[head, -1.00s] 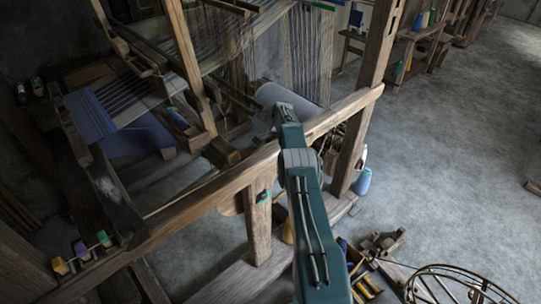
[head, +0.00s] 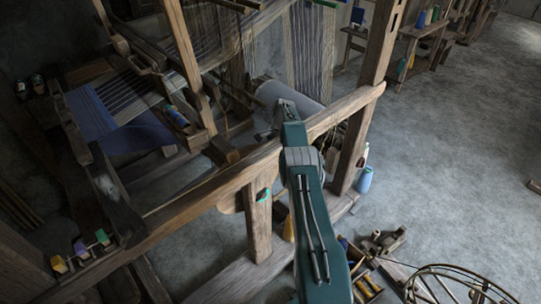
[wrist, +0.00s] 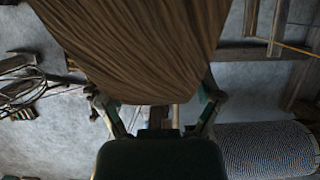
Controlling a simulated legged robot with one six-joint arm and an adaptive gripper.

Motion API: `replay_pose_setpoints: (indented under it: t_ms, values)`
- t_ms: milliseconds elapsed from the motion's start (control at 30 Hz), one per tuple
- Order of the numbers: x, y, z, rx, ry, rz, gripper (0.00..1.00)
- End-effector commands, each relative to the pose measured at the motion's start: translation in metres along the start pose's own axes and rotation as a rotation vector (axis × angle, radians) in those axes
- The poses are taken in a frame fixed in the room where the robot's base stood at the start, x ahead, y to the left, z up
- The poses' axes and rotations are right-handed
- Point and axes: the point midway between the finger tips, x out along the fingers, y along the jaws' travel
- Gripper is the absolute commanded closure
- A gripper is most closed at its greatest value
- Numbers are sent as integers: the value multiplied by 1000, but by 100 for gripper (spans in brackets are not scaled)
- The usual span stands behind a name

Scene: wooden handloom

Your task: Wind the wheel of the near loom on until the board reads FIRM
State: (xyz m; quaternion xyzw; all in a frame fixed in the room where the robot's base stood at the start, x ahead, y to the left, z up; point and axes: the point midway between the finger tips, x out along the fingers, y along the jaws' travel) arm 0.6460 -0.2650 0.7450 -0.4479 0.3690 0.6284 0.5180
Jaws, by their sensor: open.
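The near loom's timber frame (head: 230,185) crosses the head view, with a pale grey-blue roll (head: 300,100) behind its top rail. My arm reaches over that rail toward the roll. My gripper (wrist: 158,115) shows in the wrist view with its two fingers spread wide and nothing clearly held. A narrow wooden piece shows between the fingers; I cannot tell what it belongs to. A large brown wooden surface (wrist: 135,45) hangs close above the fingers. The roll (wrist: 268,150) is at the lower right there. I cannot make out the loom's wheel or any lettered board.
A thin spoked hoop (head: 460,285) stands on the floor at the bottom right, near a box of bobbins (head: 365,280). A blue cone (head: 364,180) stands beside the loom's post. Open concrete floor (head: 450,150) lies to the right.

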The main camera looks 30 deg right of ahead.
Motion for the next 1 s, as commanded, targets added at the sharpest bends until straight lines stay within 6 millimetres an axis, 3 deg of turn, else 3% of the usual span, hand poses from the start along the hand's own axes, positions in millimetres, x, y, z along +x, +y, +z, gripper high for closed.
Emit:
replay_pose_setpoints:
  t_ms: [300, 500, 1000]
  values:
    - [-58, -1, 18, -1, 1, -3, 16]
    - [-83, -2, 26, -1, 0, -2, 16]
    - [-89, -2, 28, 0, -1, -1, 16]
